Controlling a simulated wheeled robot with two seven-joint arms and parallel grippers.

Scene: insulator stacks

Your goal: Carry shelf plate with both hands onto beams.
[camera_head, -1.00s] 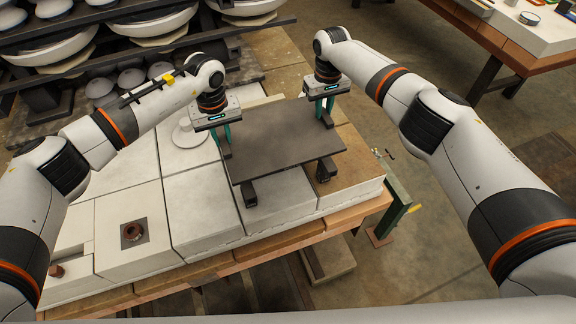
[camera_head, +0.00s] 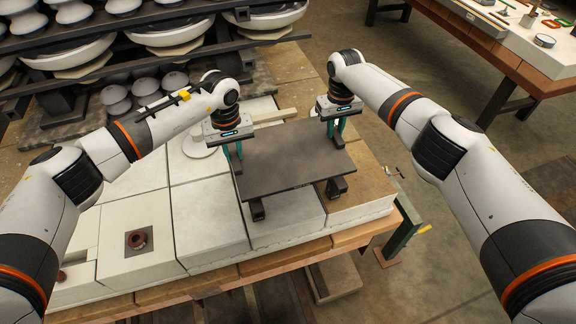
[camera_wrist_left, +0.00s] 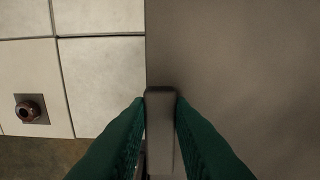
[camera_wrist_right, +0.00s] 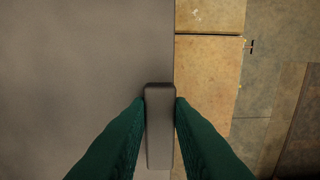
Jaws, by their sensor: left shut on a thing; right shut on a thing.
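The shelf plate (camera_head: 295,163) is a flat dark grey rectangle held level over the pale blocks. My left gripper (camera_head: 234,160) is shut on a raised grip at the plate's left edge; this grip shows between the teal fingers in the left wrist view (camera_wrist_left: 160,130). My right gripper (camera_head: 335,135) is shut on a like grip at the right edge, seen in the right wrist view (camera_wrist_right: 160,130). Two dark beam ends, left (camera_head: 257,210) and right (camera_head: 337,188), stick out under the plate's near edge. The plate hides the rest; I cannot tell whether it touches them.
The pale blocks stand on a wooden-topped table, with a brown fitting (camera_head: 136,241) at the left. A white disc (camera_head: 197,146) lies behind my left gripper. A rack of insulators (camera_head: 170,32) stands at the back left. A green clamp (camera_head: 402,222) is at the table's right edge.

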